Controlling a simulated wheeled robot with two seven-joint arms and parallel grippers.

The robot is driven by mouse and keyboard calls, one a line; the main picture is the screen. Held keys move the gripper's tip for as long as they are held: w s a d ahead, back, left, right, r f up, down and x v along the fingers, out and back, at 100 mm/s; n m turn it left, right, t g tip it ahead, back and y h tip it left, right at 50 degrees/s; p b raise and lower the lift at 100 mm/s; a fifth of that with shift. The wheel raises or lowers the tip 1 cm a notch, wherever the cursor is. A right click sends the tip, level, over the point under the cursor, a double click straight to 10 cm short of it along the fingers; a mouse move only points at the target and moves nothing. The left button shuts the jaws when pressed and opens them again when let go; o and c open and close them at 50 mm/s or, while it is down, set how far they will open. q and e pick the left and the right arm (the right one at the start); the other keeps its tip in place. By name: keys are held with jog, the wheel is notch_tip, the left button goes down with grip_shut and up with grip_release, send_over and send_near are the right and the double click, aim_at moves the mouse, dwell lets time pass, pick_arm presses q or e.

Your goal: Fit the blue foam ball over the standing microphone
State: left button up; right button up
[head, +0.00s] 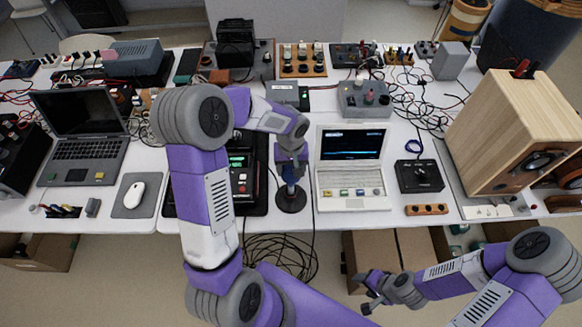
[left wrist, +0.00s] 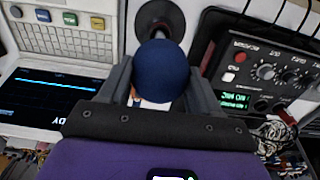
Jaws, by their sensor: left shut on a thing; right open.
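My left gripper (head: 291,172) is shut on the blue foam ball (left wrist: 160,72), which sits between its two dark fingers in the left wrist view. The standing microphone's round dark base (head: 291,203) is on the table just below this gripper. The base also shows beyond the ball in the left wrist view (left wrist: 153,15). The ball and gripper hide the microphone's top. I cannot tell whether the ball touches it. My right gripper (head: 369,292) is open and empty, low in front of the table.
A white laptop-like device (head: 352,172) stands just right of the microphone. A black device with a green display (left wrist: 262,72) is on its other side. A mouse (head: 135,194) on a grey pad, a laptop (head: 82,140) and a wooden speaker (head: 510,130) stand further out.

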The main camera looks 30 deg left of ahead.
pick_arm(q)
jog(key=o, duration=1.1)
notch_tip(320, 180, up, 8)
jog(key=shift+f+p, duration=0.2)
jog(key=shift+p, duration=0.3)
